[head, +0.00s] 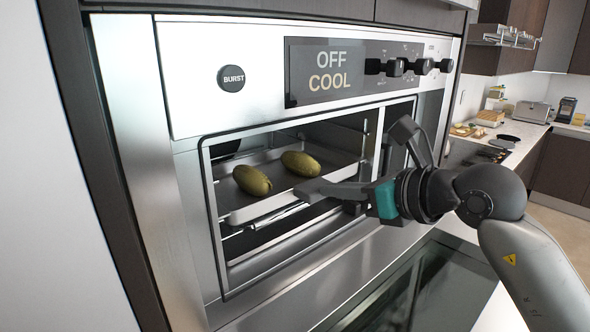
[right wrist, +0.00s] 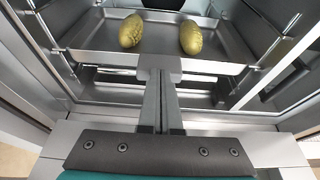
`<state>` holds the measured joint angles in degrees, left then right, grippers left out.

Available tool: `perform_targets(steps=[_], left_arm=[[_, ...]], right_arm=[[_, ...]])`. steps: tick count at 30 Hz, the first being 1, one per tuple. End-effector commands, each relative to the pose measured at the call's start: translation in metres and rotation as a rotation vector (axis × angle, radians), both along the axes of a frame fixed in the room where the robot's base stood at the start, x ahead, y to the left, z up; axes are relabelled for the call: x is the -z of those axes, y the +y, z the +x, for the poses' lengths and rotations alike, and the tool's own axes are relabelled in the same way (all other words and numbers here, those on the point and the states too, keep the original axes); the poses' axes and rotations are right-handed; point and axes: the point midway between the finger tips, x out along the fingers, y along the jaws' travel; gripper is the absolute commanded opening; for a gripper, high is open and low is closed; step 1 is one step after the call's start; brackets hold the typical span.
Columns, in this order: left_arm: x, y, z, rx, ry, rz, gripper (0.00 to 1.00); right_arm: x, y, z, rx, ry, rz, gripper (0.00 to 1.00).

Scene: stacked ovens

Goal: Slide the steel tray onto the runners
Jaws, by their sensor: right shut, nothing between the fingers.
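The steel tray (head: 246,213) is inside the upper oven cavity, with two greenish-brown potato-like items (head: 252,180) on it. In the right wrist view the tray (right wrist: 105,62) lies roughly level between the wire side runners (right wrist: 262,60); whether both edges rest on them I cannot tell. My right gripper (head: 300,192) is shut and empty, reaching into the oven mouth. In the right wrist view its fingertips (right wrist: 158,70) are at the middle of the tray's front edge and appear to touch it. My left gripper is out of view.
The oven's control panel (head: 335,72) shows OFF and COOL, beside a BURST button (head: 231,78) and several black knobs. The steel oven frame closely surrounds the opening. A dark glass panel (head: 400,285) lies below. A kitchen counter (head: 500,140) stands at far right.

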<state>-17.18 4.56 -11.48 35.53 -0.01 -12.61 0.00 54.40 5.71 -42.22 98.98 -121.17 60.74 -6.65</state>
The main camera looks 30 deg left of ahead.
Motion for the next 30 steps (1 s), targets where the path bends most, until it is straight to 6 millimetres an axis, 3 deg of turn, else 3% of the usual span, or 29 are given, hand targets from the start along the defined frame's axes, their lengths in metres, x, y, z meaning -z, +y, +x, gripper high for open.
perform_targets(steps=[23,30], left_arm=[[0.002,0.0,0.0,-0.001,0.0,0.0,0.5],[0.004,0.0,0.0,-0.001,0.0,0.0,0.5]], right_arm=[[0.001,0.03,0.011,-0.001,0.0,-0.002,0.0],[0.001,0.018,0.007,0.001,0.0,0.0,0.0]])
